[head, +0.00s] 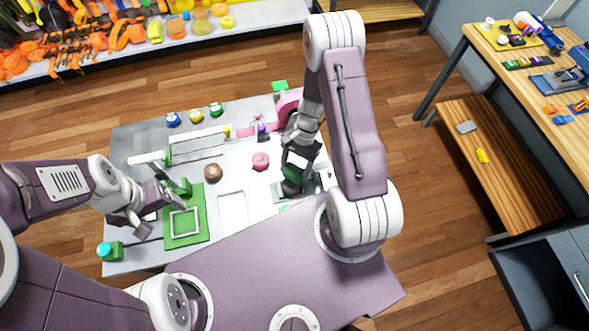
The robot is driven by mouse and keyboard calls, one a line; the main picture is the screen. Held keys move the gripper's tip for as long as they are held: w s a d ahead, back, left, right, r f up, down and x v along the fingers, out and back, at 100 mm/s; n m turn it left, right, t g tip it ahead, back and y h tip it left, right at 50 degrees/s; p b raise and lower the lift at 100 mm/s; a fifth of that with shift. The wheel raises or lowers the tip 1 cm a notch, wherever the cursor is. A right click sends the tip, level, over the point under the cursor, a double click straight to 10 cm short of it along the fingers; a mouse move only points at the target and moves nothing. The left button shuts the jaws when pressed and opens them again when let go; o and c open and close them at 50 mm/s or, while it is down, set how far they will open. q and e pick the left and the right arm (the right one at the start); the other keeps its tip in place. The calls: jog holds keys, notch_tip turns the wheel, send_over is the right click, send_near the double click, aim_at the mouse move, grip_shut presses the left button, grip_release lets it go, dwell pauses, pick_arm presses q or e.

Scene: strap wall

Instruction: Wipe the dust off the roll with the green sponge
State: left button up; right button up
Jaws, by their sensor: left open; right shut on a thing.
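My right gripper (294,180) points down over the right part of the grey worktable (130,255). It is shut on a dark green block, which looks like the green sponge (291,172); the arm partly hides it. A small round pink piece (260,161) lies to the left of this gripper. A larger rounded pink thing (287,103) stands behind the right arm, partly covered by it. I cannot tell which of these is the roll, and no dust can be made out. My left gripper (164,208) is open and empty above the left edge of a green square frame (205,225).
A brown round piece (213,173) and white bars (195,143) lie mid-table. Blue, yellow and green round pieces (196,115) line the back left edge. A green block with a cyan top (108,249) stands front left. A wooden bench (500,165) is at right.

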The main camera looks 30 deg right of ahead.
aim_at(292, 174)
jog(key=shift+s+a+r+p, duration=0.15)
jog(key=shift+r+p, duration=0.15)
jog(key=shift+r, duration=0.3)
jog(key=shift+s+a+r+p, duration=0.1)
jog(key=shift+r+p, duration=0.2)
jog(key=shift+r, duration=0.25)
jog(key=shift+p+v, duration=1)
jog(key=shift+v, duration=0.05)
jog(key=shift+a+r+p, duration=0.15)
jog(key=shift+r+p, duration=0.2)
jog(key=shift+r, duration=0.1)
jog(key=shift+s+a+r+p, duration=0.1)
jog(key=shift+s+r+p, duration=0.05)
jog(key=shift+r+p, duration=0.2)
